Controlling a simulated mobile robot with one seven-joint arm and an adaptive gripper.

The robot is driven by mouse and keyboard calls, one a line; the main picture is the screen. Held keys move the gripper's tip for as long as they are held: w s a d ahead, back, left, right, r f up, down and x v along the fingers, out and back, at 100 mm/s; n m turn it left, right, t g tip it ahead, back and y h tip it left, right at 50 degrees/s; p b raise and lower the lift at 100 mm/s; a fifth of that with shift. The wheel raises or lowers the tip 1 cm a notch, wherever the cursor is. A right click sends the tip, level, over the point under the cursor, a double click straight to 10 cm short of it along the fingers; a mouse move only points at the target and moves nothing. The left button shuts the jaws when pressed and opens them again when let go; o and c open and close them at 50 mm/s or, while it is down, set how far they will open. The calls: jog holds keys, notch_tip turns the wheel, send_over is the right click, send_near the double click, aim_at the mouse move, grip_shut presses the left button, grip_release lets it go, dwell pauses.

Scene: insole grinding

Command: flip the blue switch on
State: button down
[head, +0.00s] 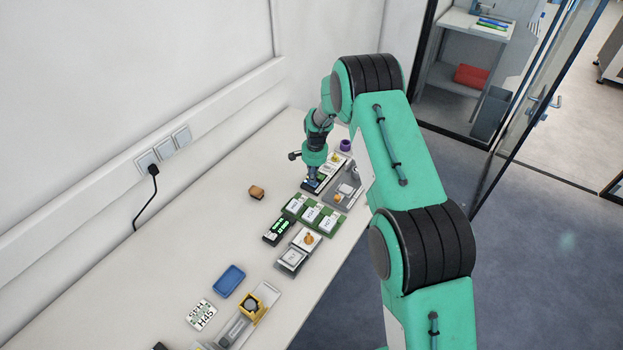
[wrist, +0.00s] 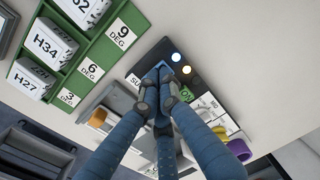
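My gripper (wrist: 161,76) reaches down to a dark control panel (wrist: 181,47) in the wrist view. Its blue-grey fingers come together at the tips and look shut. The tips cover part of the panel, including some of its lettering. Round spots show beside the tips: a bluish-white one, a bright pale one and a darker one. A green patch with partly hidden lettering lies to the right of the fingers. In the head view my gripper (head: 311,178) is over the panel, small and partly hidden.
A green rack (wrist: 97,48) with labelled white blocks stands left of the panel. A purple round object (wrist: 240,150) lies to the right. The wall runs along the back.

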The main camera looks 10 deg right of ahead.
jog(key=shift+s+d, duration=0.6)
jog(key=shift+a+f, duration=0.1)
jog(key=shift+w+r, duration=0.1)
jog(key=shift+r, duration=0.4)
notch_tip(320, 180, up, 13)
jog(key=s+d+p, duration=0.1)
jog(key=p, duration=0.1)
jog(key=shift+s+d, duration=0.2)
jog(key=shift+d, duration=0.05)
